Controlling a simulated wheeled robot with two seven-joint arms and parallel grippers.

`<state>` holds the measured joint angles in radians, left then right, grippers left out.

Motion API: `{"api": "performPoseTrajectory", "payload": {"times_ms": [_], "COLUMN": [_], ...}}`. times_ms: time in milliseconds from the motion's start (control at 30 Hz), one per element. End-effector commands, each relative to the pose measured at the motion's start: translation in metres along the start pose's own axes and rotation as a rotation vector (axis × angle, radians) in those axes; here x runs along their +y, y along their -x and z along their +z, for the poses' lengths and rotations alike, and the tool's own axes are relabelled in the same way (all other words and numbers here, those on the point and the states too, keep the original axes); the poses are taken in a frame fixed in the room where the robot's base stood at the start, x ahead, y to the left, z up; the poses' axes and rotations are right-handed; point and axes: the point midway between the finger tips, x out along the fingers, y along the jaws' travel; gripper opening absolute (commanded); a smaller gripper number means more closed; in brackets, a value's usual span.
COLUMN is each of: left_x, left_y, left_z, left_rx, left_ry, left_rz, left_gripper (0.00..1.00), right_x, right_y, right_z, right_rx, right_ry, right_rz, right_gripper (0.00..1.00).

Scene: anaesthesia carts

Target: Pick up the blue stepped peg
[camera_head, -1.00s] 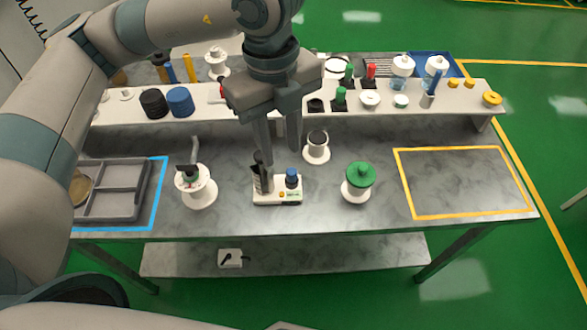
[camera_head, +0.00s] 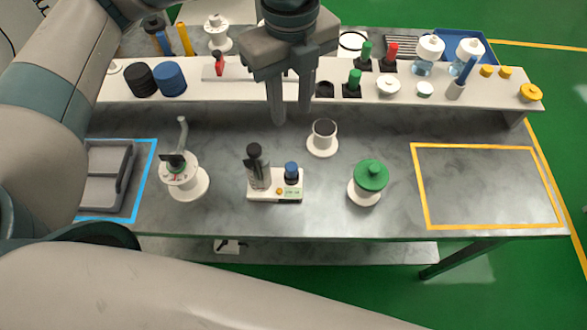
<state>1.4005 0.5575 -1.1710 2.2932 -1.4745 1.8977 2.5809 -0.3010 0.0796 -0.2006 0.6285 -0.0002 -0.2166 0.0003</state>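A small blue-topped piece (camera_head: 292,172) stands upright on the right part of a white base (camera_head: 275,197); it may be the blue stepped peg, but its steps are too small to make out. A dark grey bottle-like piece (camera_head: 258,168) stands beside it on the same base. My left gripper (camera_head: 292,116) points down above the table, behind the white base in the picture. Its two fingers are apart with nothing between them. My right gripper is out of view. A blue stick in a white holder (camera_head: 462,78) and a squat blue cylinder (camera_head: 171,78) are on the shelf.
A grey tray (camera_head: 110,178) is at left. The yellow-outlined area (camera_head: 488,185) at right is bare.

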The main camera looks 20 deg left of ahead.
Motion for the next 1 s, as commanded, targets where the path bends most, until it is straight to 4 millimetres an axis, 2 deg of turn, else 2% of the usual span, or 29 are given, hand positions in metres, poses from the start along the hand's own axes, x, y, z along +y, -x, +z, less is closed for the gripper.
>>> {"api": "performPoseTrajectory", "payload": {"times_ms": [33,400,1000], "left_x": [0.0,0.0,0.0], "left_y": [-0.012,-0.049,-0.055], "left_z": [0.0,0.0,0.0], "left_rx": [0.0,0.0,0.001], "left_ry": [0.0,0.0,0.0], "left_rz": [0.0,0.0,0.002], "left_gripper": [0.32,0.32,0.32], "right_x": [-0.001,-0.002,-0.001], "right_y": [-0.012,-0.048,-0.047], "right_z": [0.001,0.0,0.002], "right_rx": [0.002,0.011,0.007], "right_ry": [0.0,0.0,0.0], "right_rz": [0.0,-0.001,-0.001], "right_gripper": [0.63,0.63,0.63]}}
